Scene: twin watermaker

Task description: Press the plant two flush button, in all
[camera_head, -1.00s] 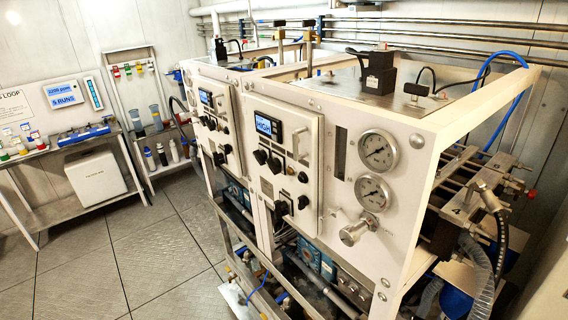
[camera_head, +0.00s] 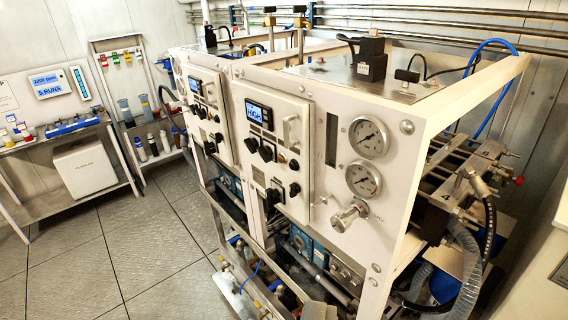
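Two white-framed watermaker units stand side by side. The nearer unit's control box (camera_head: 272,140) has a blue-lit display (camera_head: 259,114) that seems to read "HIGH". Below the display are several black knobs or buttons (camera_head: 266,153), and a dark round one (camera_head: 295,190) sits lower right. The farther unit's control box (camera_head: 204,108) has a similar small display (camera_head: 195,86) and dark controls below it. Labels are too small to read, so I cannot tell which unit is plant two or which control is the flush button. My gripper is not in view.
Two round gauges (camera_head: 368,137) and a metal valve knob (camera_head: 348,216) are on the nearer front panel. Hoses (camera_head: 466,262) hang at the right. A bench (camera_head: 50,141) with a white box stands at the left. The tiled floor (camera_head: 120,250) between is open.

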